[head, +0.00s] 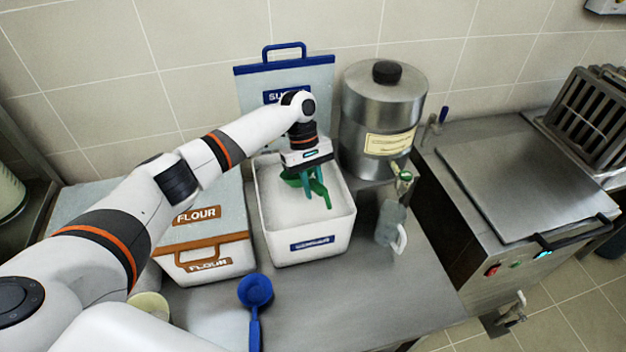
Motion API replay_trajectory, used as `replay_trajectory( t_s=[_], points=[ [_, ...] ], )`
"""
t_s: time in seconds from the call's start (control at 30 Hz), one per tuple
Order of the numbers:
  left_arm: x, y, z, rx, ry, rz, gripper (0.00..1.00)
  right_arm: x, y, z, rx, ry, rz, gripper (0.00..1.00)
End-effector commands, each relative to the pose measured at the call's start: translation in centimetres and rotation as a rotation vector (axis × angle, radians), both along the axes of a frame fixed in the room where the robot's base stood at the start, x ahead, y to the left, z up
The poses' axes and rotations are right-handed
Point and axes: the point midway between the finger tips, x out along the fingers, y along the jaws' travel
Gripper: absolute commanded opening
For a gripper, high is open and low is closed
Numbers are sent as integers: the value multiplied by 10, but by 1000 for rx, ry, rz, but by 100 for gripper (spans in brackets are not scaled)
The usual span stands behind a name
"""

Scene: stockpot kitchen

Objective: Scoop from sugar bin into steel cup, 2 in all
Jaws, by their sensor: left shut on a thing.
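The sugar bin (307,256) is a white open box with a blue label, holding white sugar. Its lid (285,95) stands upright behind it, with a blue handle and a partly hidden blue label. My left gripper (312,180) points down inside the bin's opening, shut on a green scoop (291,180) at the sugar. How deep the scoop sits and whether it holds sugar I cannot tell. I cannot pick out a steel cup for certain. My right gripper is not in view.
A closed flour bin (205,250) stands left of the sugar bin. A blue scoop (255,291) lies in front. A steel canister (383,105) and a grey jug (389,223) stand right. A steel unit (520,180) is further right. The counter's front right is clear.

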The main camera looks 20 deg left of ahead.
Motion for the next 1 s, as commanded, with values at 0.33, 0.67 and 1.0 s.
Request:
replay_trajectory(
  t_s=[0.33, 0.67, 1.0],
  points=[
    [0, -1, -33, -1, 0, 1, 0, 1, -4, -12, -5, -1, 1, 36],
    [0, 0, -49, -1, 1, 0, 0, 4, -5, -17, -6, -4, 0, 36],
    [0, 0, -49, -1, -1, 0, 0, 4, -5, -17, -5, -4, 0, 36]
  ],
)
